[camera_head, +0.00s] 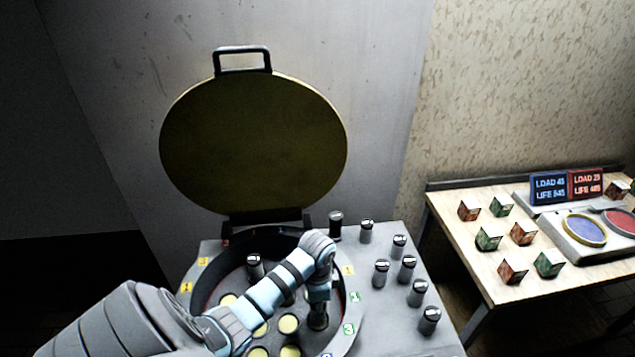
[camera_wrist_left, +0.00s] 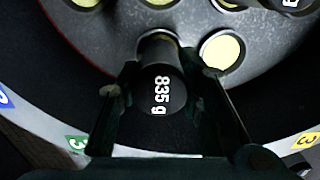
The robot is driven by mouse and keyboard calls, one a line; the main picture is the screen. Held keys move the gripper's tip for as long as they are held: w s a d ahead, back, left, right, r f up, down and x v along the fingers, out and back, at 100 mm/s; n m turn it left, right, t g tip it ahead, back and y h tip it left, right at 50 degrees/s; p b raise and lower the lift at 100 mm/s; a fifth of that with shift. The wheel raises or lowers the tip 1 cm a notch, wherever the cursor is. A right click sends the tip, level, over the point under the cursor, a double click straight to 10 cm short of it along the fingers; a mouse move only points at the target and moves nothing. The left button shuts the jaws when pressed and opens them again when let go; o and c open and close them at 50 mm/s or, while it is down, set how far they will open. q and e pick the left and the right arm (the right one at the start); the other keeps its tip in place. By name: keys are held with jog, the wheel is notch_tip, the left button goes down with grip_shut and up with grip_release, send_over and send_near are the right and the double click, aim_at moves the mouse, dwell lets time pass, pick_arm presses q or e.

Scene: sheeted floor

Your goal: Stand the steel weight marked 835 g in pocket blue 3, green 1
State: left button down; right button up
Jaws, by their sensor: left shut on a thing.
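A dark-capped steel weight marked 835 g (camera_wrist_left: 162,92) is between the fingers of my left gripper (camera_wrist_left: 170,75), which is shut on it. In the head view my left gripper (camera_head: 320,290) points down at the right part of the round bowl, with the weight (camera_head: 318,318) below it. The weight's lower end is at or over a pocket of the rotor; I cannot tell whether it is seated. The rotor (camera_wrist_left: 100,42) has several pockets with yellow bottoms. A green tag 3 (camera_wrist_left: 76,142) and a yellow tag (camera_wrist_left: 305,139) are on the bowl's rim. My right gripper is out of view.
Another weight (camera_head: 254,264) stands in the rotor. Several weights, one of them at the front (camera_head: 429,320), stand on the deck right of the bowl. The round lid (camera_head: 253,145) is raised behind. A side table (camera_head: 465,245) with small boxes is at right.

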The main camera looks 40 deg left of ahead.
pick_arm(q)
jog(key=shift+f, duration=0.25)
jog(key=c, duration=1)
grip_release()
jog(key=shift+c, duration=0.2)
jog(key=shift+r, duration=0.1)
notch_tip(320, 180, up, 7)
jog(key=shift+r, duration=0.2)
jog(key=shift+d, duration=0.1)
